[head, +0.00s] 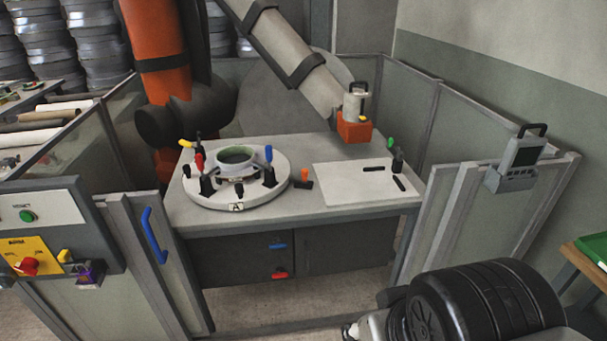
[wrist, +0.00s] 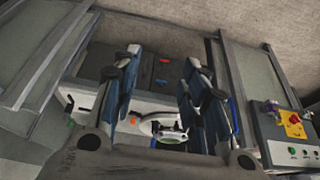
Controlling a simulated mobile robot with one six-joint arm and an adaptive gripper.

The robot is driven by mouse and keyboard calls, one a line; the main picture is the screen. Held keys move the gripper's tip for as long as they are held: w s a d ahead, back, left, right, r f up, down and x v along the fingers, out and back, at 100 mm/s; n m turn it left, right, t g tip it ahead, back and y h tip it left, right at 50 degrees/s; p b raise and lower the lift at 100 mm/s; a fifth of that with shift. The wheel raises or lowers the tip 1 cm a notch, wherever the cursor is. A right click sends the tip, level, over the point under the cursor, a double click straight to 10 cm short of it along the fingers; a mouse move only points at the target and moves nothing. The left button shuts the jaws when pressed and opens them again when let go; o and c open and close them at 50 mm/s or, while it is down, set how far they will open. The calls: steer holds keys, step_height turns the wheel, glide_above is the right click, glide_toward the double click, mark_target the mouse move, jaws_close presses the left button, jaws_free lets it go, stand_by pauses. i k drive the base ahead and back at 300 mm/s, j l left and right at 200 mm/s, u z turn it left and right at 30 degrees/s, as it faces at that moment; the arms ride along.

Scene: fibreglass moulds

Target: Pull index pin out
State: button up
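A small orange-topped knob on a dark base (head: 304,178), which looks like the index pin, stands at the right edge of the round white turntable (head: 215,200). An orange spot, likely the same knob (wrist: 132,120), shows small in the wrist view. The turntable carries a round pale mould (head: 236,155) with several dark clamps around it and a plate marked A. My gripper (wrist: 160,65) is open and empty in the wrist view, its two fingers wide apart.
The turntable sits on a grey workbench (head: 350,206) with a white board (head: 358,186) at right. Fence panels (head: 450,190) stand on both sides. A control box (head: 40,225) is at left. A large robot arm (head: 160,50) rises behind the bench. The front between the panels is open.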

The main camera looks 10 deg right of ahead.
mark_target(305, 172)
steer(key=i, duration=1.9)
steer(key=j, duration=0.05)
